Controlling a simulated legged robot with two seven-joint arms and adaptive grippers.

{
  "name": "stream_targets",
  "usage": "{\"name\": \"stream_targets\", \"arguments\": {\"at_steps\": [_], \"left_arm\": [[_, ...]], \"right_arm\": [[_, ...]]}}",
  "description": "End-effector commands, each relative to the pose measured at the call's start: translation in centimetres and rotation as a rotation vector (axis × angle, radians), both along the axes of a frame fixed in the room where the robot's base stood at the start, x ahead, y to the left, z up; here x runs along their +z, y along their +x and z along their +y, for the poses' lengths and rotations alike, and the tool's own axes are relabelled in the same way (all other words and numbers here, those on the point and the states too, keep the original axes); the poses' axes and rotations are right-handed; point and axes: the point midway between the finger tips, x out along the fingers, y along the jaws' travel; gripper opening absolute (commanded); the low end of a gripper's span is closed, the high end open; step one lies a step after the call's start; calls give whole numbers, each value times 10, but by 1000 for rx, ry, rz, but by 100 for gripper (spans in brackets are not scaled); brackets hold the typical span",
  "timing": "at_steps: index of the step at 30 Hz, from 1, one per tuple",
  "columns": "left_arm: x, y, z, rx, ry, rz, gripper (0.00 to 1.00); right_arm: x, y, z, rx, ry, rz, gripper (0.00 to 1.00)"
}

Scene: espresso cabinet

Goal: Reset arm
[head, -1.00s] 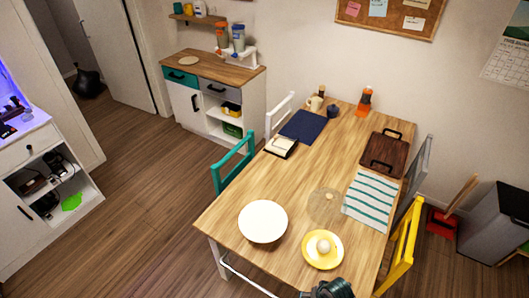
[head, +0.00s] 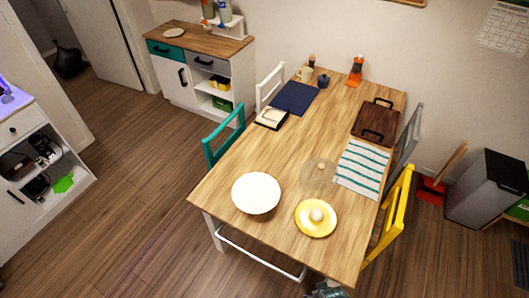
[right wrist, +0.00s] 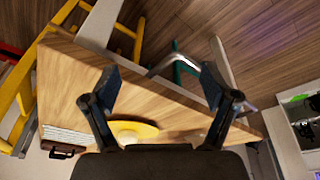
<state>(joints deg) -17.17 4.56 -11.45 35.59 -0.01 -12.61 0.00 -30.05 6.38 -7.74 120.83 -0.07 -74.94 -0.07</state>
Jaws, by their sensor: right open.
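My right gripper (right wrist: 160,78) is open in the right wrist view, its two dark fingers spread wide with nothing between them. A small part of my right arm or gripper shows at the bottom edge of the head view, by the table's near edge. The wooden table (head: 262,160) carries a yellow plate (head: 302,222) with a pale round object (head: 316,215) on it. The plate also shows in the right wrist view (right wrist: 146,130), partly hidden behind my gripper. My left gripper is in neither view.
A white plate (head: 256,193), striped cloth (head: 360,168), dark wooden board (head: 375,123) and blue mat (head: 296,97) lie on the table. Teal (head: 222,137) and yellow (head: 397,215) chairs stand at its sides. Open floor (head: 110,215) lies to the left.

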Motion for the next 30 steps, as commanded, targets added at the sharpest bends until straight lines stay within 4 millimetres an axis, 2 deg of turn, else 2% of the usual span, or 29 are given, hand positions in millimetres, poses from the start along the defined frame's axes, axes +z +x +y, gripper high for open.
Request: {"name": "stream_targets", "arguments": {"at_steps": [1,5,8,9,12,16,18,22,25,30], "left_arm": [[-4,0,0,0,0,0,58],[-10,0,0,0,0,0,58],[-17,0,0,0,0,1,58],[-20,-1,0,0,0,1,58],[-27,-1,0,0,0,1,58],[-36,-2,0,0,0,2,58],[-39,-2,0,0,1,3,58],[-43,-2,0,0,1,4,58],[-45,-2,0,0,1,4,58],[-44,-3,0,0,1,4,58]], "right_arm": [[-23,-2,0,1,-1,13,86],[-84,-9,0,5,-2,37,86],[-147,-25,-2,9,-5,63,86],[-174,-36,-3,11,-6,77,86],[-238,-70,-8,17,-9,104,86],[-302,-123,-17,26,-13,138,86],[-325,-150,-22,29,-16,151,86],[-349,-189,-30,33,-18,169,86],[-356,-205,-33,36,-20,175,86],[-357,-211,-34,37,-20,176,86]]}}
